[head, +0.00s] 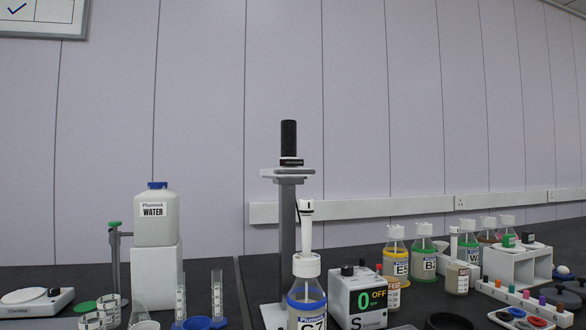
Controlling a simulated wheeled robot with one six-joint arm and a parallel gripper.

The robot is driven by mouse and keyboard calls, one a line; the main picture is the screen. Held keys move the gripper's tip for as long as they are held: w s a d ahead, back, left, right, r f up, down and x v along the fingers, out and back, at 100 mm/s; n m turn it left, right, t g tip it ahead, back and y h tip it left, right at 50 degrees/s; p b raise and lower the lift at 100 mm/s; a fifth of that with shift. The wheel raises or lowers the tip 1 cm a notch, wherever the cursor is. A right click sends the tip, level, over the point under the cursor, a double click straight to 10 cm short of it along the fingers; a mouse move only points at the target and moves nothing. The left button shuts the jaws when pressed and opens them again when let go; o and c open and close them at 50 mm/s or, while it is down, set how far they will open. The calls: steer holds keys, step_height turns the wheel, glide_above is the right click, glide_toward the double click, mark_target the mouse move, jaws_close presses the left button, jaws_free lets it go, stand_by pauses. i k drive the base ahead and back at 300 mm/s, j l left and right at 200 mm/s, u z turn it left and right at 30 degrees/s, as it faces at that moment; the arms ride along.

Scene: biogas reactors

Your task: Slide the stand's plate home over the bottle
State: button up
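The stand (286,235) is a tall grey post standing left of the picture's centre on the dark bench. Its light grey plate (270,172) sits near the top of the post, with a black cylinder (289,138) upright on it. A bottle (307,305) with a blue band and a label that seems to read G7 stands in front of the post, cut by the bottom edge. A white upright piece (305,225) rises from its white cap. The plate is well above the bottle and apart from it. My gripper is not in view.
Several capped bottles (424,255) and a white rack (516,265) stand further right. Left are a WATER jug (155,217) on a white block, measuring cylinders (217,293) and a scale (36,300).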

mark_target(288, 159)
steer(key=i+l, duration=0.15)
steer(key=i, duration=0.3)
steer(key=i+l, duration=0.15)
steer(key=i, duration=0.3)
steer(key=i+l, duration=0.15)
steer(key=i, duration=0.3)
steer(key=i+l, duration=0.1)
steer(key=i, duration=0.35)
steer(key=u, duration=0.05)
